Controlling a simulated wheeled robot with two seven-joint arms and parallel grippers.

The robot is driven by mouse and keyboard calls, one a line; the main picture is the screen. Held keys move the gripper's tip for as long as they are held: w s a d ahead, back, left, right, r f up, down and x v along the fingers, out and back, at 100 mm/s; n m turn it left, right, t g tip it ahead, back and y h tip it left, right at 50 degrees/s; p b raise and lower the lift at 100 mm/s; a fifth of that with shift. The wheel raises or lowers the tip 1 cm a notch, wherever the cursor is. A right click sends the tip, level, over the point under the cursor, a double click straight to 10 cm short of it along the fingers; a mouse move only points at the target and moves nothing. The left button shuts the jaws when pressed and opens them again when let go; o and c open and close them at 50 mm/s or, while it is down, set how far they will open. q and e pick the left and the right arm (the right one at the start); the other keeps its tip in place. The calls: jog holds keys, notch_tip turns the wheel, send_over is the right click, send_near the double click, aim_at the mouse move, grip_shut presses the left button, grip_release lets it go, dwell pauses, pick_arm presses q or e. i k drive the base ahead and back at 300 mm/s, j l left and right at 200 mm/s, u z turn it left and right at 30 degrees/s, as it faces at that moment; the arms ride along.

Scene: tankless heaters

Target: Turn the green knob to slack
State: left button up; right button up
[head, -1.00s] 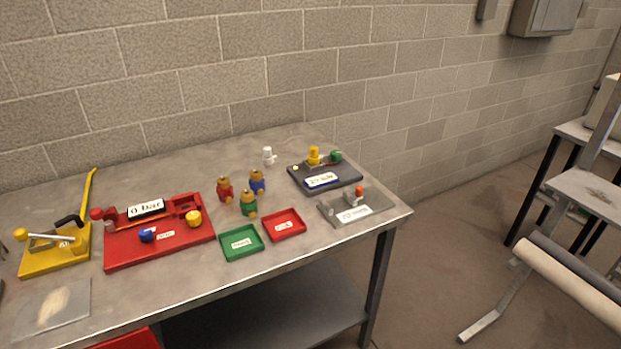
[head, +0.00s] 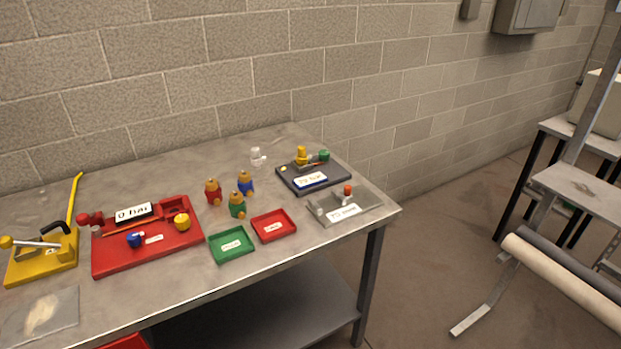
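A green knob (head: 324,155) sits at the back right of a dark grey block (head: 337,178) on the metal table. A yellow fitting (head: 301,154) stands beside it on the same block. A white label on the block's front is too blurred to read surely. The knob's turn position is too small to tell. Neither of my grippers is in view.
The metal table (head: 152,180) also holds a red rig (head: 120,260) with a display, a yellow lever rig (head: 30,270), several coloured fittings, a green tray (head: 217,244), a red tray (head: 258,224) and a grey block (head: 362,205). A block wall stands behind.

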aim_at(324, 155)
jog(key=i+j+z, duration=0.55)
jog(key=z, duration=0.15)
